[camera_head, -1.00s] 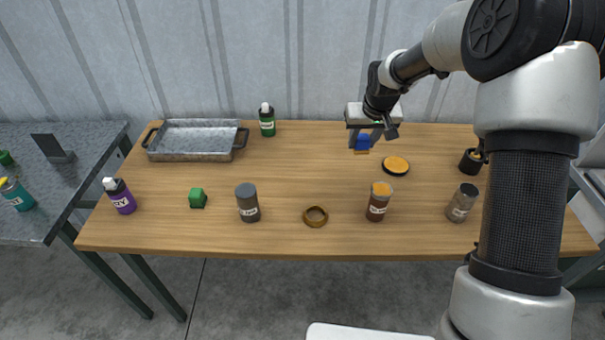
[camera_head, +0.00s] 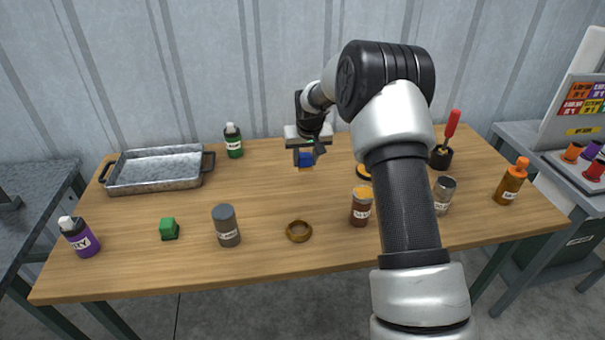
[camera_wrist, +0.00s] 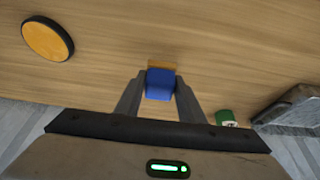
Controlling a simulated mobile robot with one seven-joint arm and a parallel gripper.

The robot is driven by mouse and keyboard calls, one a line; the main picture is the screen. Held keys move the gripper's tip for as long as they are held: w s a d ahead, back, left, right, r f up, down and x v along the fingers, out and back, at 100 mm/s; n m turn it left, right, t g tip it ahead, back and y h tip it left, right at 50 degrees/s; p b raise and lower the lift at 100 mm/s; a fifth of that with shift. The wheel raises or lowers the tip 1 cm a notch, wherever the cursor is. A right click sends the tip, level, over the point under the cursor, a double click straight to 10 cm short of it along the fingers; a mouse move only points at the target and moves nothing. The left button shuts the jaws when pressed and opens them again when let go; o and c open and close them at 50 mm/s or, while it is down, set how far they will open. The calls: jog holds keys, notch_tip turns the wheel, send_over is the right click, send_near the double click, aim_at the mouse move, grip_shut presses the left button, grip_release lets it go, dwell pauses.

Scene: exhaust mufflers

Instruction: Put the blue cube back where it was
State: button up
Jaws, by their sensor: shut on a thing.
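The blue cube (camera_head: 306,160) is held between the fingers of my gripper (camera_head: 305,158), above the back middle of the wooden table. In the wrist view the blue cube (camera_wrist: 160,84) sits between the two grey fingers of my gripper (camera_wrist: 159,92). A tan or orange patch (camera_wrist: 162,63) shows just beyond the cube; I cannot tell whether it is part of the cube or a separate thing under it.
A metal tray (camera_head: 158,184) and a green bottle (camera_head: 233,141) stand at the back left. A green cube (camera_head: 169,229), a grey jar (camera_head: 226,226), a brown ring (camera_head: 299,232) and a brown jar (camera_head: 361,207) line the front. An orange disc (camera_wrist: 47,38) lies near my gripper. The table's middle left is clear.

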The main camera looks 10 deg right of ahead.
aim_at(305, 167)
jog(key=shift+f, duration=2.3)
jog(key=shift+f, duration=0.2)
jog(key=o, duration=1)
